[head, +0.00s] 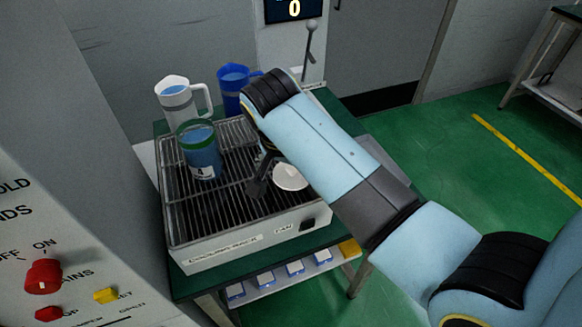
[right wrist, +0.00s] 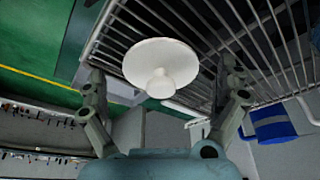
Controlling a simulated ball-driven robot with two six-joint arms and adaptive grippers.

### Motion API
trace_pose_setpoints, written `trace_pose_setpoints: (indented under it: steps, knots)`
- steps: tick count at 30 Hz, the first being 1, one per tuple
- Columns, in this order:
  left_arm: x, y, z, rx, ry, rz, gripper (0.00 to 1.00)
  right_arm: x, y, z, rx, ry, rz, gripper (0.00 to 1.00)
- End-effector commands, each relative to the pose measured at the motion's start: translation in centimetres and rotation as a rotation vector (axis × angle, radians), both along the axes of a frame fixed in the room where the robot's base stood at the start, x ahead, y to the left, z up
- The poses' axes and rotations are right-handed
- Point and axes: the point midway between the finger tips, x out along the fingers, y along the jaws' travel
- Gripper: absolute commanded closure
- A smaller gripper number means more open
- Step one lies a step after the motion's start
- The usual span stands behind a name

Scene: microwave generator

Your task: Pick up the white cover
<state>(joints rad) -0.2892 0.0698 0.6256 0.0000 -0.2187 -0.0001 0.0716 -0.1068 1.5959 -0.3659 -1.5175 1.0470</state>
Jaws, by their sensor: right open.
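The white cover (head: 290,177) is a round disc lying on the right part of the metal rack, partly hidden by my right arm in the head view. In the right wrist view the white cover (right wrist: 160,64) shows a knob in its middle, pointing toward the gripper. My right gripper (head: 258,182) is over the rack beside the cover. In the wrist view its two fingers (right wrist: 163,100) are spread wide on either side of the cover, with nothing between them held. My left gripper is not in view.
The rack (head: 180,225) also bears a clear jug with a green rim (head: 203,158). A white jug (head: 177,101) and a blue jug (head: 233,77) stand behind it. A control panel with red knobs (head: 43,277) is at the left. Green floor (head: 480,190) is open at the right.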

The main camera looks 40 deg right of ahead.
Motion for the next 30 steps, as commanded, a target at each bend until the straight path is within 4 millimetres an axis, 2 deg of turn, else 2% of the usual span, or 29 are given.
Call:
trace_pose_setpoints:
  steps: [2,7,15,25,30]
  knots:
    - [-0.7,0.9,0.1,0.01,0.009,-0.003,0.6,0.0,0.0,0.0,0.0,0.0,0.0,0.03]
    - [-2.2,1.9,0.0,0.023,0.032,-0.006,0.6,0.0,0.0,0.1,-0.001,0.0,0.0,0.25]
    - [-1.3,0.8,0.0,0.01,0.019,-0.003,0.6,0.0,0.0,0.1,-0.001,0.0,0.001,0.6]
    - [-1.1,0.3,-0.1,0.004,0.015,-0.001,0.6,0.1,0.0,0.5,-0.001,-0.002,0.0,0.6]
    - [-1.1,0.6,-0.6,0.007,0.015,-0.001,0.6,0.1,0.0,2.3,-0.001,-0.004,0.0,0.6]
